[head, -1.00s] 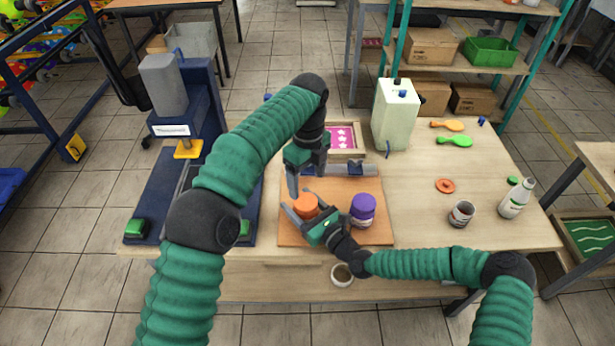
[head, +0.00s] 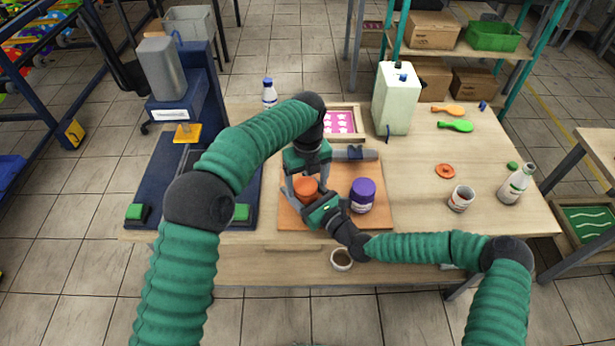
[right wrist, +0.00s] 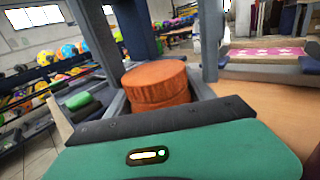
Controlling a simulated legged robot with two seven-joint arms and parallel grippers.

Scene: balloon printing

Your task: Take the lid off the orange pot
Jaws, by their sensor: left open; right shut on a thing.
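The orange pot (head: 306,189) stands on the orange-brown board (head: 290,220) in the middle of the table, its orange lid (right wrist: 154,75) on top. My right gripper (head: 309,203) reaches in from the right and is shut on the pot's side. In the right wrist view the pot sits between the fingers. My left gripper (head: 302,182) points down from above with its fingers open around the lid; whether they touch it is unclear. Both grippers partly hide the pot.
A purple-lidded pot (head: 362,195) stands just right of the grippers on the board. A machine (head: 170,115) stands at left. An open pot (head: 461,198), a white bottle (head: 516,184) and a loose orange lid (head: 445,171) are at right.

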